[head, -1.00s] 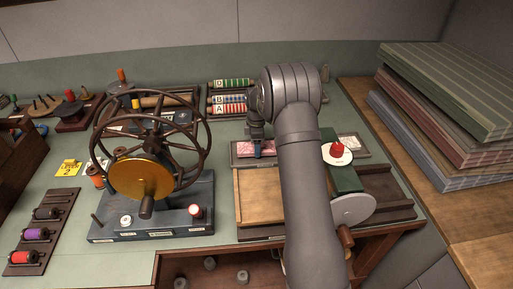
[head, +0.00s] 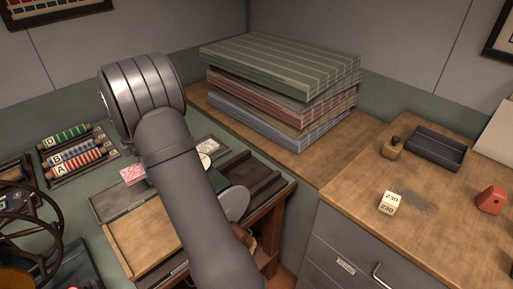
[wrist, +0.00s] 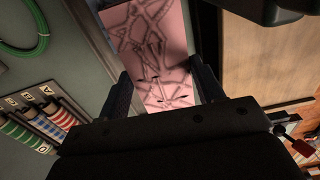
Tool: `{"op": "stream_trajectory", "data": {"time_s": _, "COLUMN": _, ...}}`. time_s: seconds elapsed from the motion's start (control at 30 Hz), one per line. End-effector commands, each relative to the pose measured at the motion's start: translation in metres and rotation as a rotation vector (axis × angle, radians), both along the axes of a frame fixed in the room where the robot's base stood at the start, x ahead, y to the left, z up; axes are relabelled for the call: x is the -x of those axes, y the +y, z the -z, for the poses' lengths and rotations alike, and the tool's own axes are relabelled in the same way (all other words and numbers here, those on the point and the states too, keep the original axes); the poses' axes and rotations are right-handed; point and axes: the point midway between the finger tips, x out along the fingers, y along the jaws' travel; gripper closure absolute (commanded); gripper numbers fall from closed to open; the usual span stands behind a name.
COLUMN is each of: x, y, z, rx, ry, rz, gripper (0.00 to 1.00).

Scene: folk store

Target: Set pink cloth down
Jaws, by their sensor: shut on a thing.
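The pink cloth (wrist: 155,35) has a dark branching pattern and lies between the two fingers of my gripper (wrist: 163,88) in the wrist view, which is shut on it. In the head view a small part of the pink cloth (head: 133,174) shows left of my arm, at the back edge of the shallow grey tray (head: 112,203). I cannot tell whether it touches the tray. My arm hides the fingers and the rest of the cloth in the head view.
A wooden board (head: 145,238) lies in front of the tray. Labelled striped rolls (head: 80,157) lie to the left, with a dark spoked wheel (head: 35,215) nearer. A stack of folded fabric (head: 280,85) stands behind right. The right wooden counter has a number block (head: 388,204) and an empty dark tray (head: 436,148).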

Motion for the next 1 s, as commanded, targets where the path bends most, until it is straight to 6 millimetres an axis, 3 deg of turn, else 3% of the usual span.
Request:
{"op": "stream_trajectory", "data": {"time_s": 0.17, "x": -0.001, "y": 0.001, "z": -0.017, "rx": -0.003, "ry": -0.004, "rz": 0.0, "gripper": 0.62}}
{"op": "stream_trajectory", "data": {"time_s": 0.4, "x": -0.001, "y": 0.001, "z": -0.088, "rx": -0.005, "ry": -0.007, "rz": 0.0, "gripper": 0.62}}
{"op": "stream_trajectory", "data": {"time_s": 0.7, "x": 0.0, "y": 0.001, "z": -0.155, "rx": -0.003, "ry": -0.003, "rz": 0.0, "gripper": 0.62}}
{"op": "stream_trajectory", "data": {"time_s": 1.0, "x": -0.04, "y": -0.053, "z": -0.152, "rx": -0.001, "ry": -0.001, "rz": 0.097, "gripper": 0.62}}
